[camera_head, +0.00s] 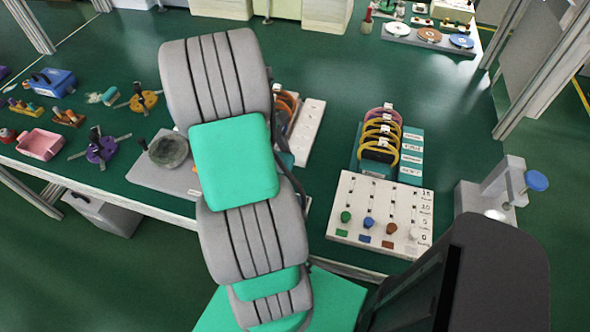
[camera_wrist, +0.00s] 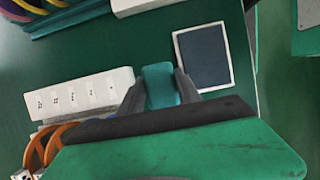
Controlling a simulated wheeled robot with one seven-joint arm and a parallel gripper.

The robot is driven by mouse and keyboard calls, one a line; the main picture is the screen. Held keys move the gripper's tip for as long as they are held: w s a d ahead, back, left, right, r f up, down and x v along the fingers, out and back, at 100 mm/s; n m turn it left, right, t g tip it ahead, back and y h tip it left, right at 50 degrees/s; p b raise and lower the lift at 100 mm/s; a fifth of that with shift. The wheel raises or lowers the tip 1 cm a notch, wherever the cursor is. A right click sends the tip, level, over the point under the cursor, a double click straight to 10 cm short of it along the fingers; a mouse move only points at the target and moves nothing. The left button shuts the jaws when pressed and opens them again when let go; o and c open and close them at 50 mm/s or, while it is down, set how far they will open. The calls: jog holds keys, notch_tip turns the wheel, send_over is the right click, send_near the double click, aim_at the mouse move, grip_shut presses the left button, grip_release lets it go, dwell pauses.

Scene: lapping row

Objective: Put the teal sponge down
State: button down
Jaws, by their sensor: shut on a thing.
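The teal sponge (camera_wrist: 160,85) is between the fingers of my gripper (camera_wrist: 161,92) in the wrist view. The gripper is shut on it, and the sponge's far end sticks out past the fingertips. The sponge is above the green table top, just left of a dark, white-framed panel (camera_wrist: 204,57). I cannot tell its height over the table. In the head view my arm hides the gripper and I cannot make out the sponge.
A white block with dark marks (camera_wrist: 80,95) and orange rings (camera_wrist: 50,142) lie left of the sponge. In the head view, a rack of rings (camera_head: 380,133) and a white board with coloured knobs (camera_head: 382,215) stand right of my arm. Green table is clear beyond (camera_head: 330,65).

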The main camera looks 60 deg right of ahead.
send_over(300, 177)
jog(key=w, duration=0.1)
jog(key=f, duration=0.5)
jog(key=shift+w+a, duration=0.2)
jog(key=shift+a, duration=0.05)
notch_tip(300, 177, down, 3)
jog(key=shift+r+p, duration=0.1)
jog(key=shift+p, duration=0.3)
jog(key=shift+f, duration=0.4)
jog(key=c, duration=1.1)
grip_release()
jog(key=shift+r, duration=0.2)
